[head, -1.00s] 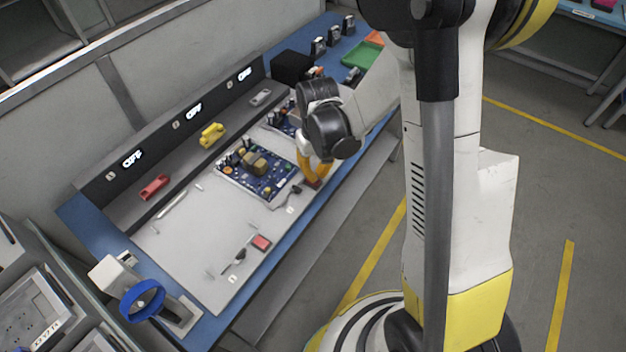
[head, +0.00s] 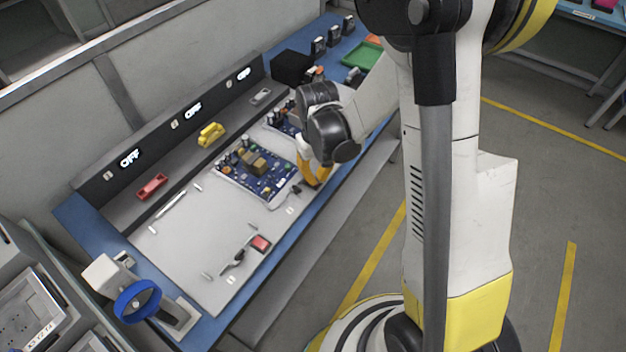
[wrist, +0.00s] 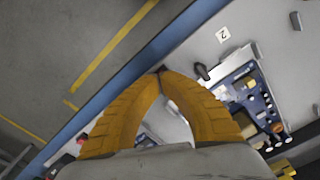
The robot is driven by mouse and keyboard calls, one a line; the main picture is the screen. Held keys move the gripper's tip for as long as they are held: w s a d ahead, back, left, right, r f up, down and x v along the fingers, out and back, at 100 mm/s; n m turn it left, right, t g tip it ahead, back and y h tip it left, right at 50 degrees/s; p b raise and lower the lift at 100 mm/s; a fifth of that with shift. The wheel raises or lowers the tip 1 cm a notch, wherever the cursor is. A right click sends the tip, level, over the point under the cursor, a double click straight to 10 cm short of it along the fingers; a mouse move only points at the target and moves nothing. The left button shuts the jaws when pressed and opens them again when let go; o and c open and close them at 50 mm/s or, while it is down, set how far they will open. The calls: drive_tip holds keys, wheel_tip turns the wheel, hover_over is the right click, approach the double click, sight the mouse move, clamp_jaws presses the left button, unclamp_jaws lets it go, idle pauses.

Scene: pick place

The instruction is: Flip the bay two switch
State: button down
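The bay two switch seems to be the small dark lever (wrist: 202,72) beside the white "2" label (wrist: 223,34) in the wrist view. In the head view a small dark part (head: 296,189) shows by the bay two label (head: 290,210), near the front edge of the bench. My gripper (wrist: 160,72) has its yellow fingertips together, with nothing clearly held. Its tips are a little left of the dark lever in the wrist view, apart from it in the picture. In the head view my gripper (head: 317,185) is low over the bench's front edge, right of the switch. The middle sign reads OFF (head: 193,110).
A blue circuit board (head: 255,170) lies behind the switch. Another red-topped switch (head: 260,243) and a dark lever (head: 238,258) are nearer the left. A blue ring on a stand (head: 137,300) is at the bench's left end. The floor in front is clear.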

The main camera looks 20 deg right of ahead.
drive_tip(key=shift+f+b, duration=0.5)
drive_tip(key=shift+f, duration=0.1)
idle(0.3)
drive_tip(key=shift+r+p, duration=2.5)
drive_tip(key=shift+r, duration=1.05)
drive_tip(key=s+r+t, duration=0.3)
drive_tip(key=s+r, duration=0.3)
drive_tip(key=r, duration=0.3)
drive_tip(key=s+r+m+t, duration=0.1)
drive_tip(key=s+r+t, duration=0.3)
drive_tip(key=r, duration=0.6)
drive_tip(key=s, duration=0.2)
drive_tip(key=shift+s+r, duration=0.2)
drive_tip(key=shift+s, duration=0.15)
